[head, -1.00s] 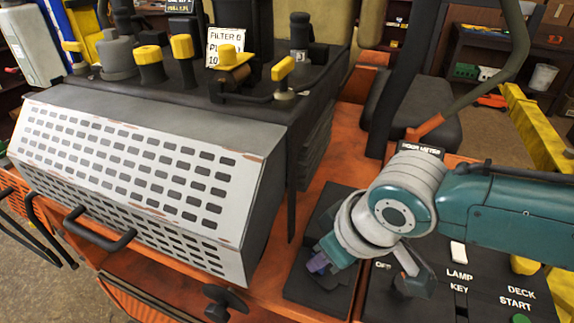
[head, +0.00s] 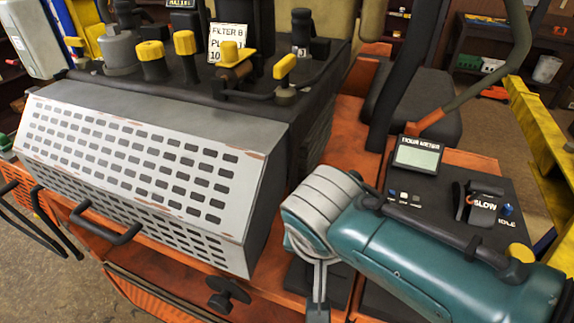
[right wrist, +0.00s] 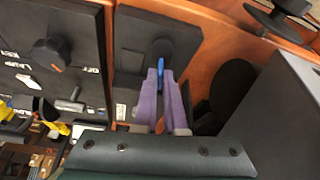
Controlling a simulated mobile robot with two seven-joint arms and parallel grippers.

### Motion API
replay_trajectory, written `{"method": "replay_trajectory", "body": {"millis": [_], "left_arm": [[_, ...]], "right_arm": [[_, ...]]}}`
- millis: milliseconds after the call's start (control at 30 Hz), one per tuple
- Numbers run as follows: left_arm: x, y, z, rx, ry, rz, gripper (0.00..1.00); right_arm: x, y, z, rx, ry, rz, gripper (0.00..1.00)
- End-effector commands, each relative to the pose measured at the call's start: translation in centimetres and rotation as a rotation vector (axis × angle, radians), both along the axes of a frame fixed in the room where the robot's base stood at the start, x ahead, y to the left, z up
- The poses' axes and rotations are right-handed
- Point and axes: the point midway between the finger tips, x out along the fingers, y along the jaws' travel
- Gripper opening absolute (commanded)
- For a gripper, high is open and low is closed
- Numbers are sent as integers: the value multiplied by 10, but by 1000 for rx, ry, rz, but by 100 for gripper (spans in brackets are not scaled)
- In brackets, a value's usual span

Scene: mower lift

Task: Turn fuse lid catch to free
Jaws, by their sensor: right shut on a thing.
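In the right wrist view the purple fingers of my right gripper (right wrist: 161,92) are closed around a small blue catch (right wrist: 160,62). The catch stands at a dark round base (right wrist: 162,47) on the black fuse lid (right wrist: 132,58). Exactly how deep the fingers sit on it is hard to tell. In the head view my right arm comes in from the lower right and hides the gripper and the catch. Only part of the black lid (head: 298,274) shows beside the wrist there. My left gripper is not in view.
A perforated grey cover (head: 140,170) with a black handle (head: 104,228) stands left of the arm. A black knob (head: 228,290) sits on the orange body below it. A switch panel (right wrist: 50,45) adjoins the lid.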

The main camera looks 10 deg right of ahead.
Motion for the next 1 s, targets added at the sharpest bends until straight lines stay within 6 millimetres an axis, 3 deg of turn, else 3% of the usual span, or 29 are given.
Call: {"method": "replay_trajectory", "body": {"millis": [400,933,1000], "left_arm": [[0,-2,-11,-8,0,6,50],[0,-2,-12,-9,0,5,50],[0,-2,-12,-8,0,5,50]], "right_arm": [[1,1,0,1,-2,-179,0],[2,1,1,0,-2,-203,0],[2,1,1,0,-2,-203,14]]}}
